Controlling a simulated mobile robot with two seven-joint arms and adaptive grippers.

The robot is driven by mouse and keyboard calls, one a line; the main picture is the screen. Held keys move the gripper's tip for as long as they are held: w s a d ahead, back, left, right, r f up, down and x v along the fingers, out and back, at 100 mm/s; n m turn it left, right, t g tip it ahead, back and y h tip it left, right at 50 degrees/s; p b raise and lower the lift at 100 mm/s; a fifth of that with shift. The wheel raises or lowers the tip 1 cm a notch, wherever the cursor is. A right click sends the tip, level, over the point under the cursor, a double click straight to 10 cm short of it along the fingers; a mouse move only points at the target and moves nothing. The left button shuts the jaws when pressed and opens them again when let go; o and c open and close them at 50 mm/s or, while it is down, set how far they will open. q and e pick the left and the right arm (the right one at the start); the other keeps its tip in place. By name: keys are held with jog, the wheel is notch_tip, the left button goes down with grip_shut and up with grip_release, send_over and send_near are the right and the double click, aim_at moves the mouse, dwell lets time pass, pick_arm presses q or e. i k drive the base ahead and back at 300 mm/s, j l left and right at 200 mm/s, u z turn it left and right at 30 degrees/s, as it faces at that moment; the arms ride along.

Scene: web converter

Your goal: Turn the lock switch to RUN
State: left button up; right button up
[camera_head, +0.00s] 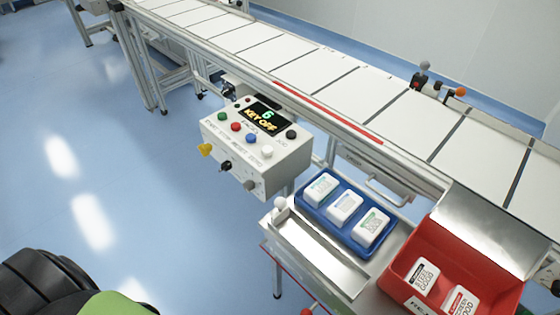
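A white control box (257,150) is mounted beside the conveyor, near the middle of the view. Its small dark display (266,118) shows a green 6 and the yellow words KEY OFF. On its front face are a yellow knob (205,150), a black switch (225,166) that looks like the lock switch, and a grey knob (249,185). The switch's markings and exact angle are too small to read. Coloured round buttons sit on the sloped top. Neither of my grippers shows in this view, and nothing touches the box.
The white slatted conveyor (355,88) runs behind the box. To its right are a blue tray (329,228) with three white packs, a metal chute (312,252) and a red bin (402,290) holding labelled packs. Open blue floor (150,200) lies to the left.

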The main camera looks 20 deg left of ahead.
aim_at(205, 149)
jog(key=u, duration=1.35)
